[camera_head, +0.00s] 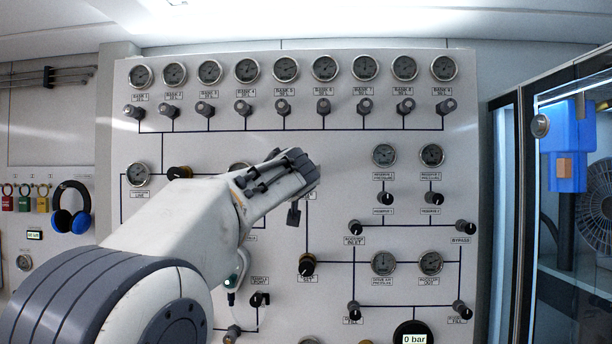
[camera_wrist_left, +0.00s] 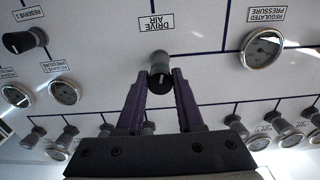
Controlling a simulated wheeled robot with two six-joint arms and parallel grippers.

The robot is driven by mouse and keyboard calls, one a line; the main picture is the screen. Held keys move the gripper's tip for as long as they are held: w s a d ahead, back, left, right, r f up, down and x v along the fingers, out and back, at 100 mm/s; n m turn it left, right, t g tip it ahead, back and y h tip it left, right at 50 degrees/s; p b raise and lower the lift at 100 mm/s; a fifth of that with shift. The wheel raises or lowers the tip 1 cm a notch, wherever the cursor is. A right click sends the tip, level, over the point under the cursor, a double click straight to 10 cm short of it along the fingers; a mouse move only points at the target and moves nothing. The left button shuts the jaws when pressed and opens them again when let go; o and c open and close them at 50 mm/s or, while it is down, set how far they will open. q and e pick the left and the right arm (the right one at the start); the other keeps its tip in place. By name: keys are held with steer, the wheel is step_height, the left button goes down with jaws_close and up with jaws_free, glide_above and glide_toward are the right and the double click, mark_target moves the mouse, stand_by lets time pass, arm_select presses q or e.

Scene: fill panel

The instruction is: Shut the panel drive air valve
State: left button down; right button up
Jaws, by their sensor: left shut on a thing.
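The drive air valve is a dark round knob (camera_wrist_left: 160,72) on a grey stem, just below the upside-down DRIVE AIR label (camera_wrist_left: 170,22) in the wrist view. The purple fingers of my left gripper (camera_wrist_left: 160,82) are shut on this knob, one on each side. A short pale mark shows on the knob's face. In the head view my left gripper (camera_head: 300,170) is at the middle of the panel and hides the knob. My right gripper is in neither view.
The white panel (camera_head: 340,150) carries rows of gauges and knobs. A REGULATED PRESSURE gauge (camera_wrist_left: 262,48) and a RESERVE 1 knob (camera_wrist_left: 25,40) flank the held knob in the wrist view. A digital gauge (camera_head: 413,336) reads 0 bar. Blue headphones (camera_head: 71,212) hang at left.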

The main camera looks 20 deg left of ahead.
arm_select(q)
steer(key=shift+r+m, duration=0.2)
steer(key=shift+m, duration=0.5)
steer(key=shift+m+p, duration=2.15)
steer(key=shift+m, duration=13.45)
steer(key=c, duration=0.6)
jaws_free()
steer(key=shift+d, duration=0.1)
steer(key=shift+o, duration=0.2)
